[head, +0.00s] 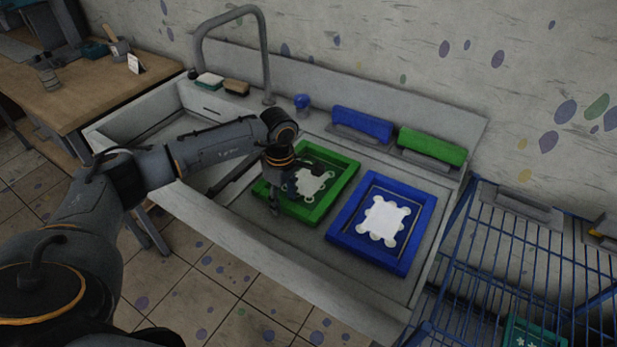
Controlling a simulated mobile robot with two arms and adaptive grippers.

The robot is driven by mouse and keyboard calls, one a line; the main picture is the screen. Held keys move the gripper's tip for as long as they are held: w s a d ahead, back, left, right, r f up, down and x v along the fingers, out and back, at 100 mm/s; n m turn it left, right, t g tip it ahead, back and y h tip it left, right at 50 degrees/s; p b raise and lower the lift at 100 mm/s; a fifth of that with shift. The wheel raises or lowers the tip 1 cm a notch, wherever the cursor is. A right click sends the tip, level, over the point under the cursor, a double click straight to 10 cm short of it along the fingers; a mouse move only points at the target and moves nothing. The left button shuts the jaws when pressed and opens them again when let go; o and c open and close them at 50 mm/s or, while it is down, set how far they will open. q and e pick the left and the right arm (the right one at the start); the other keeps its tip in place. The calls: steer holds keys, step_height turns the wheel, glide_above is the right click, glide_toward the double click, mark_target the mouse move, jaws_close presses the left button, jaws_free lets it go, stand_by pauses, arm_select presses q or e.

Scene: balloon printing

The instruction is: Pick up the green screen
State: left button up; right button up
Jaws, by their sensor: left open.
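The green screen (337,191) is a flat green frame with a dark mesh and a pale splat-shaped print area. It lies in the sink, left of a similar blue screen (413,242). My left gripper (273,208) points down at the green screen's left front side, with its fingers at the frame's edge. It is open. The wrist hides part of the screen's left side, and I cannot tell whether the fingers touch the frame. My right gripper is out of view.
A grey faucet (266,50) arches at the back left. A wooden table (80,95) stands left. A blue wire rack (520,250) stands close on the right.

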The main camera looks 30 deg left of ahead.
arm_select(q)
jaws_close()
steer(key=shift+r, duration=0.1)
